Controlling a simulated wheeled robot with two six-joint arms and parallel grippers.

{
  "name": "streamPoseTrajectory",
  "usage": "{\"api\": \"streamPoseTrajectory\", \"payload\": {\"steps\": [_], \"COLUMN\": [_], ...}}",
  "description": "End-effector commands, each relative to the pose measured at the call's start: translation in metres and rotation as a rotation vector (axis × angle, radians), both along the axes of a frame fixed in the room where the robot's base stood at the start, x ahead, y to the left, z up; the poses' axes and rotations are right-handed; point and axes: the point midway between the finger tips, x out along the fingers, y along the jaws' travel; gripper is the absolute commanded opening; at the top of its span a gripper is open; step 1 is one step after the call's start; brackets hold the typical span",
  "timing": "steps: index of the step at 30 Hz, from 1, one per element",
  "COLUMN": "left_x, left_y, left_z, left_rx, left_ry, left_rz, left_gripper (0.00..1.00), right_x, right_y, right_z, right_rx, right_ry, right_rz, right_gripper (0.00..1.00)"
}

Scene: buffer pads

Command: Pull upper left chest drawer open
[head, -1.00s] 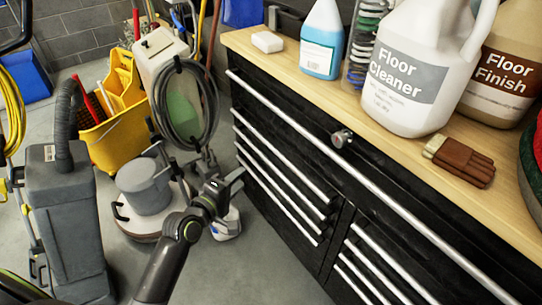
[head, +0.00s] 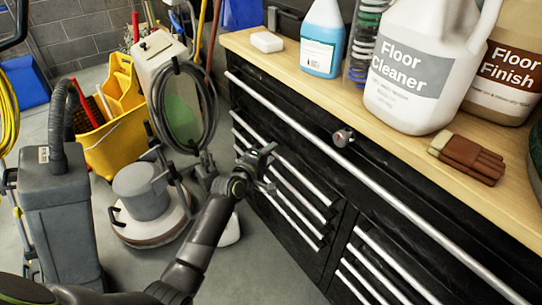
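A black tool chest (head: 345,170) with long silver handles stands at the right. One wide drawer with a long handle (head: 300,130) and a lock knob runs along its top. Below it on the left is a stack of several narrower drawers; the uppermost of these has a silver handle (head: 300,177). All drawers look closed. My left gripper (head: 273,168) is in front of the left stack, its fingers apart and pointing at the chest. It overlaps part of the handles, and I cannot tell if it touches one. My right gripper is not in view.
The wooden top holds a floor cleaner jug (head: 408,70), a blue bottle (head: 322,40), a soap bar (head: 266,42) and brown gloves (head: 467,158). A floor machine (head: 145,205), a yellow mop bucket (head: 118,125) and a grey vacuum (head: 58,220) stand left.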

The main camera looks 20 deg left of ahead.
Motion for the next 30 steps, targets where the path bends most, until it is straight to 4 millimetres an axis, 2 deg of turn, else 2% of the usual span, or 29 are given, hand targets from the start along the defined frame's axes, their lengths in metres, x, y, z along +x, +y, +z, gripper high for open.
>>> {"api": "streamPoseTrajectory", "payload": {"steps": [5,14,22,30], "left_x": [0.009,0.0099,0.0097,0.0095], "left_y": [-0.0027,-0.003,-0.0028,-0.0026], "left_z": [-0.0019,-0.0017,-0.0019,-0.0021], "left_rx": [0.0,0.0,0.0,0.0], "left_ry": [0.0,0.0,0.001,0.001], "left_rz": [0.0,0.0,0.0,0.0], "left_gripper": [0.37,0.37,0.02,0.0], "right_x": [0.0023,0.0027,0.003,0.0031], "right_y": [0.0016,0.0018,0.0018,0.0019], "right_z": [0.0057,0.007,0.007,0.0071], "right_rx": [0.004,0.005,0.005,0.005], "right_ry": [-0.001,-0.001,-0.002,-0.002], "right_rz": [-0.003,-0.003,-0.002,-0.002], "right_gripper": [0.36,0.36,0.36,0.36]}}
